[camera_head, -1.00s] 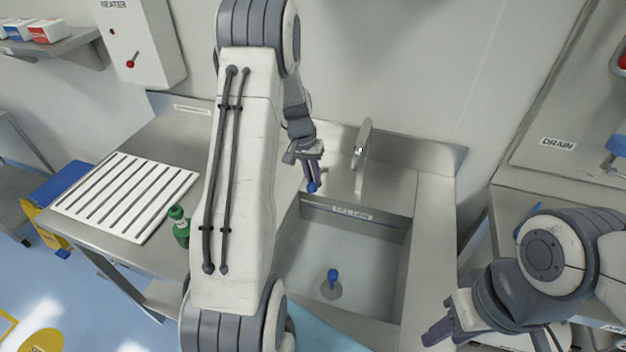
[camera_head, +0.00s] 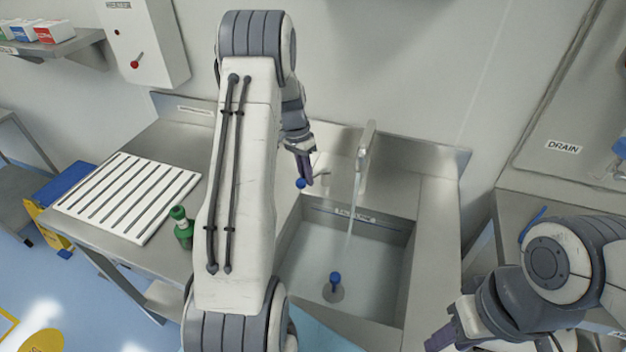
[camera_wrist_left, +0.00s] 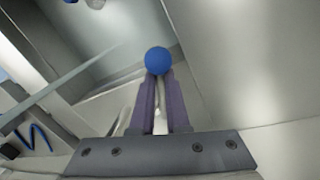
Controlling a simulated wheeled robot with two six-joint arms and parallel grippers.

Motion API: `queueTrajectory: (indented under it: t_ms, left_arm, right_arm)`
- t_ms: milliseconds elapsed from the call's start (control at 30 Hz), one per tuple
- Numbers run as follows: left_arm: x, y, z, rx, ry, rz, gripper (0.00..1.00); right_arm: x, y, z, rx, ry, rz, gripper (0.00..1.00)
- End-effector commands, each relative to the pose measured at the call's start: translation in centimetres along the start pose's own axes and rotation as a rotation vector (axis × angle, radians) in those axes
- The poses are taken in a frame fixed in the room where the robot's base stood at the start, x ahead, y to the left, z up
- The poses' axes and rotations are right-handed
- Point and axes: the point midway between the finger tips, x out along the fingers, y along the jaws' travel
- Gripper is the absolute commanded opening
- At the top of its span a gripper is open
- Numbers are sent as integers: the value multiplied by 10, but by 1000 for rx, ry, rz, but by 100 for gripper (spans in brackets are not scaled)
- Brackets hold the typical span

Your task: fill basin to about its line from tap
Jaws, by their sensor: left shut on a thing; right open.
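The steel basin (camera_head: 385,270) is sunk in the counter, with a labelled strip (camera_head: 357,217) on its far inner wall. A tap (camera_head: 366,150) stands behind it, and a thin stream of water (camera_head: 353,215) falls from its spout into the basin. A blue-topped plug (camera_head: 335,279) stands upright at the drain. I cannot tell the water depth. My left gripper (camera_head: 303,178) is left of the tap, shut on the blue-knobbed tap lever (camera_head: 300,184); the blue knob (camera_wrist_left: 158,60) shows at its fingertips in the left wrist view. My right gripper (camera_head: 447,333) is open and empty, right of the basin.
A slotted white rack (camera_head: 125,195) and a green bottle (camera_head: 182,228) are on the counter at left. A heater box (camera_head: 143,45) with a red lever is on the wall. A panel marked DRAIN (camera_head: 563,148) is at right. My left arm hides part of the counter.

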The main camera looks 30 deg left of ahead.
Motion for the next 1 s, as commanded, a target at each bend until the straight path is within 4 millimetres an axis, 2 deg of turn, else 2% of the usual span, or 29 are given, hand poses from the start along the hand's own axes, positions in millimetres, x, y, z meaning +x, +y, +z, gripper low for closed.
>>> queueTrajectory:
  t_ms: [33, 400, 433, 467, 500, 833, 1000]
  left_arm:
    - [5, -2, 10, 27, -36, 14, 0]
    - [4, -6, 11, 64, -44, 15, 0]
    - [4, -6, 11, 64, -44, 15, 25]
    - [4, -6, 11, 64, -44, 15, 36]
    - [4, -6, 11, 64, -44, 15, 43]
    - [1, -4, 5, 69, -34, 9, 43]
    - [-18, -5, 4, 68, -30, 6, 43]
  right_arm:
    - [0, 0, 0, 0, 0, 0, 42]
    - [0, 0, 0, 0, 0, 0, 42]
    - [0, 0, 0, 0, 0, 0, 42]
    - [0, 0, 0, 0, 0, 0, 42]
    - [0, 0, 0, 0, 0, 0, 42]
    - [1, 0, 0, 0, 0, 0, 42]
    - [6, 0, 0, 0, 0, 0, 42]
